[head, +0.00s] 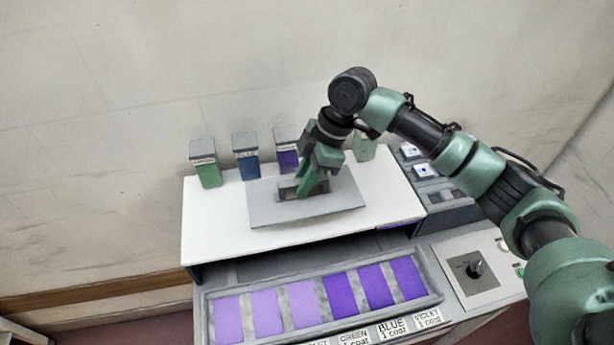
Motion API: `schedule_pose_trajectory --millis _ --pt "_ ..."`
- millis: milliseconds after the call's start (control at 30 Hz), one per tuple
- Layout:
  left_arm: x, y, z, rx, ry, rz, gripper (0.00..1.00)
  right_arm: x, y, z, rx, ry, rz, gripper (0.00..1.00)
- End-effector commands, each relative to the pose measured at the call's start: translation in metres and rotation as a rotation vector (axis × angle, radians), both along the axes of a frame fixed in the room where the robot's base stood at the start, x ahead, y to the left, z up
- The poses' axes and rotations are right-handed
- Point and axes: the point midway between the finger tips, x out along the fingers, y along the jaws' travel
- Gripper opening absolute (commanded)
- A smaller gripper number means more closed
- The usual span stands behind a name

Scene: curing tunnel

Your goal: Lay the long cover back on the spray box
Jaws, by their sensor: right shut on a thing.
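The long cover (265,208) is a flat grey plate over the white top of the spray box (215,226). My right gripper (306,190) comes down from above and is shut on the cover near its middle, around a dark raised or recessed part. The jaws hide part of this grip. The cover lies roughly along the box's length; I cannot tell whether it touches the white top or hangs just above it. Any opening beneath it is hidden. My left gripper is out of view.
Green (205,170), blue (246,160) and violet (287,148) canisters stand at the box's back edge, close behind the cover. A tray (325,329) with purple panels sits in front. A knob panel (461,287) is at right. The white top's left end is clear.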

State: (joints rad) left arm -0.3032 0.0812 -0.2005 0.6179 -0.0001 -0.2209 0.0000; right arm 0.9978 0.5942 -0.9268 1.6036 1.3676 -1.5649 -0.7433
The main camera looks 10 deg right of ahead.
Motion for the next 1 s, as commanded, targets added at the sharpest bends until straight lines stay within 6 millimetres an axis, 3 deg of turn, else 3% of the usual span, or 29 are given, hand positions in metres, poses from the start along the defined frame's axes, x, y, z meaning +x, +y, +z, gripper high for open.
schedule_pose_trajectory --millis 200,467,700,1000 --pt "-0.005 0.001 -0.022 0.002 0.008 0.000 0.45 0.000 -0.001 -0.019 0.000 -0.002 -0.001 0.00" --pt "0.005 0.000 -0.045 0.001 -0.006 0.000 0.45 0.000 -0.001 -0.038 0.000 -0.002 -0.001 0.00" --pt "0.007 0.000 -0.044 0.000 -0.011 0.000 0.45 0.000 0.000 -0.053 0.001 0.001 -0.002 0.00" --pt "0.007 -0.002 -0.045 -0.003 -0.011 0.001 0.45 0.001 0.000 -0.056 0.000 -0.002 -0.001 0.00"
